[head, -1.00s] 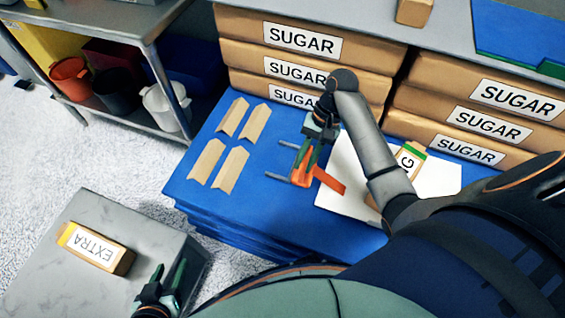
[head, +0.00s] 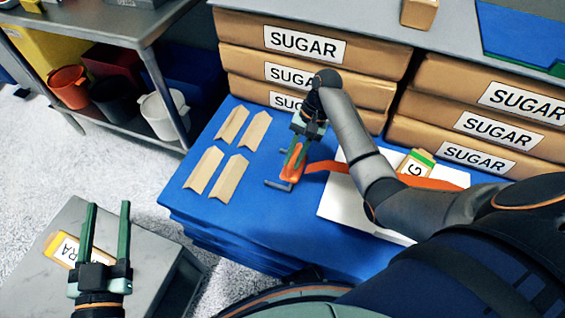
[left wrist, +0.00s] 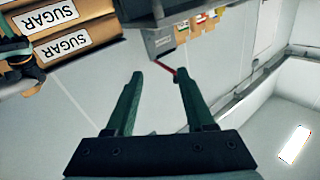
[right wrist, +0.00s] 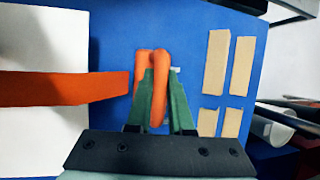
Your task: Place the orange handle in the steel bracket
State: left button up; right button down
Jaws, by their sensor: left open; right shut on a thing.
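The orange handle (head: 292,168) is between the fingers of my right gripper (head: 297,158), just above or at the blue surface; contact cannot be told. It also shows upright between the fingers in the right wrist view (right wrist: 160,75). A long flat orange strip (head: 430,183) extends right from beside it, passing behind my right arm; whether they join is unclear. A grey metal bar (head: 278,184), seemingly part of the steel bracket, shows at the handle's lower end; the rest is hidden. My left gripper (head: 107,206) is open and empty above the grey block at lower left.
Several tan angled pieces (head: 232,124) lie on the blue stack (head: 240,205) left of my right gripper. A white sheet (head: 335,200) and a green-topped packet (head: 418,162) lie to the right. Sugar bags (head: 310,60) stand behind. An EXTRA packet (head: 60,246) is beside my left gripper.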

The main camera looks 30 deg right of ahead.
jog(key=w+f+b, duration=0.2)
jog(key=shift+w+f, duration=0.2)
jog(key=shift+w, duration=0.1)
jog(key=shift+w+a+f+b, duration=0.1)
jog(key=shift+w+f+b, duration=0.85)
jog(key=shift+f+b, duration=0.15)
jog(key=shift+w+f+b, duration=0.9)
jog(key=shift+f+b, duration=0.15)
jog(key=shift+f, duration=0.05)
pick_arm(q)
jog(key=s+d+r+m+t+h+b, duration=0.1)
jog(key=s+r+m+t+h, duration=0.1)
jog(key=r, duration=0.4)
jog(key=s+d+r+m+t+h, duration=0.1)
jog(key=s+r+m+t+h, duration=0.1)
jog(key=s+r+m+h, duration=0.2)
jog(key=shift+s+r+m+h+b, duration=0.5)
jog(key=shift+r+h, duration=0.45)
jog(key=shift+h, duration=0.85)
pick_arm(e)
jog(key=shift+s+f, duration=0.1)
jog(key=shift+f, duration=1.2)
pick_arm(q)
jog(key=shift+s, duration=0.1)
